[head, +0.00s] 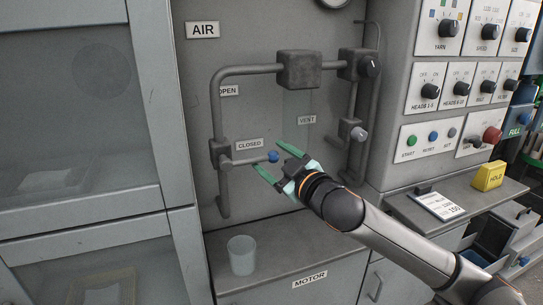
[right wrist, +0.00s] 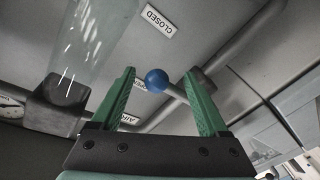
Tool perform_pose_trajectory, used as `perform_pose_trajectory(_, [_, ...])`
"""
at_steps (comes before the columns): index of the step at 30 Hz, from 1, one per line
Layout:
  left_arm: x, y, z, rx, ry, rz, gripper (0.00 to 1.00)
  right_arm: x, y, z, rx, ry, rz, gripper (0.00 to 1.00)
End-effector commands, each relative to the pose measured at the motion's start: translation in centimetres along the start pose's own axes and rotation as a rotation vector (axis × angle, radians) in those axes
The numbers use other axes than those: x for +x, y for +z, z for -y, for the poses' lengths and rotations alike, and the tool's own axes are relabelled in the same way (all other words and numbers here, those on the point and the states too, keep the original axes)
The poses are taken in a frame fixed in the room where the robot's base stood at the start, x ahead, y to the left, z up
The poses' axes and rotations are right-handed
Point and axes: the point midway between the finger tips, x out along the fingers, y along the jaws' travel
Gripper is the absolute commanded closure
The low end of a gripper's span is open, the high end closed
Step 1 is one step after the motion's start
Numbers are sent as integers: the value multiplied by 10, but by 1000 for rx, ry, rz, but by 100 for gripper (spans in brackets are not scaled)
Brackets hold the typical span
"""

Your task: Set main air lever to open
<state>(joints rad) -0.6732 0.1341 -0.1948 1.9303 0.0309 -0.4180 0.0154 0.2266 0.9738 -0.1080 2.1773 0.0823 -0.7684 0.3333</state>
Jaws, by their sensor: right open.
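The main air lever (head: 247,159) is a thin grey rod with a blue ball knob (head: 273,156). It points right from the valve body (head: 219,152), roughly level, just under the CLOSED label (head: 249,144). The OPEN label (head: 229,90) is higher up, beside the pipe. My right gripper (head: 269,157) is open, with its green fingers on either side of the knob. In the right wrist view the blue knob (right wrist: 156,80) shows between the fingertips, with no clear contact. The rod runs behind the right-hand finger there. My left gripper is out of view.
A clear tube (head: 297,117) by the VENT label (head: 307,120) hangs above the right gripper. A smaller valve with a pale knob (head: 359,134) is to the right. A translucent cup (head: 241,255) stands on the ledge below. Switch panels fill the right side.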

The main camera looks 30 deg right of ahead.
Motion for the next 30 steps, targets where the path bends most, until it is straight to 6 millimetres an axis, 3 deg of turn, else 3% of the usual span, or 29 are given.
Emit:
perform_pose_trajectory(12, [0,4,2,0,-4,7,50,5,0,0,0,-1,0,22])
perform_pose_trajectory(30, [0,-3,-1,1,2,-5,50,5,-1,0,0,0,-2,90])
